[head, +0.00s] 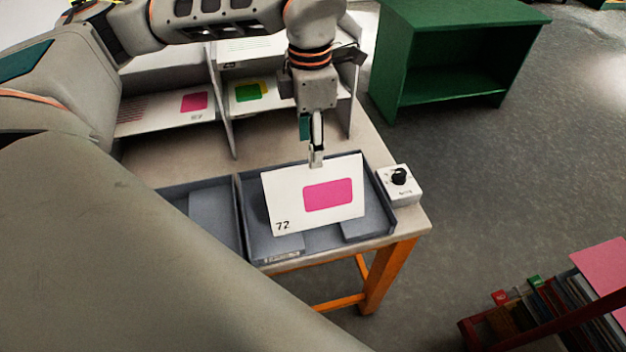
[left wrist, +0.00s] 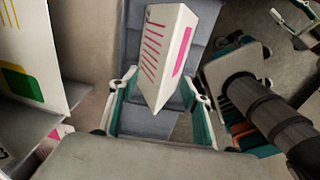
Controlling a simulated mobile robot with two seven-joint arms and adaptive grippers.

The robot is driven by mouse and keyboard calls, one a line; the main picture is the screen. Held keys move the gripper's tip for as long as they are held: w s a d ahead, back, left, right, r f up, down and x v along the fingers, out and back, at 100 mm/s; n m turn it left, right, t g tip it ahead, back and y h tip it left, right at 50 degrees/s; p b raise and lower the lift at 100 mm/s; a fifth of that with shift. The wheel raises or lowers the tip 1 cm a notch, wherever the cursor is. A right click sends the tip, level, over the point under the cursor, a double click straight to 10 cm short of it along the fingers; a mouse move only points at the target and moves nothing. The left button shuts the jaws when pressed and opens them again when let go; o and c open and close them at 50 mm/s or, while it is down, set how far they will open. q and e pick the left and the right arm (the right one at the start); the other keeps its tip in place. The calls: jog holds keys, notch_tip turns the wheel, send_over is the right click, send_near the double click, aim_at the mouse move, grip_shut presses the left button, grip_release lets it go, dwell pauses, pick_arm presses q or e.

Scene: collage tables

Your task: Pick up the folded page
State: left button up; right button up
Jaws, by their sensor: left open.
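The folded page (head: 285,200) is white, with a pink rectangle and the number 72 on the face toward me. It stands tent-like in the right compartment of the grey tray (head: 240,215). My left gripper (head: 316,160) points down at the page's top edge. In the left wrist view the folded page (left wrist: 165,55) shows its fold, pink lines on one face and pink on the other. The open fingers of my left gripper (left wrist: 162,100) are on either side of it, with gaps. Teal and white parts at that view's upper right edge may be my right gripper; its jaws are unclear.
A white box with a black knob (head: 400,188) sits right of the tray on the table's corner. A divided shelf with printed pages (head: 232,135) stands behind the tray. A green cabinet (head: 445,60) stands on the floor beyond. A red rack (head: 545,320) is at lower right.

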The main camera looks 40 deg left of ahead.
aim_at(313, 185)
pick_arm(q)
jog(key=f, duration=0.3)
jog(key=d+f, duration=0.1)
jog(key=f, duration=0.1)
jog(key=shift+s+f, duration=0.15)
jog(key=shift+s, duration=0.1)
jog(key=shift+a+f, duration=0.1)
jog(key=shift+f, duration=0.35)
jog(key=c, duration=1)
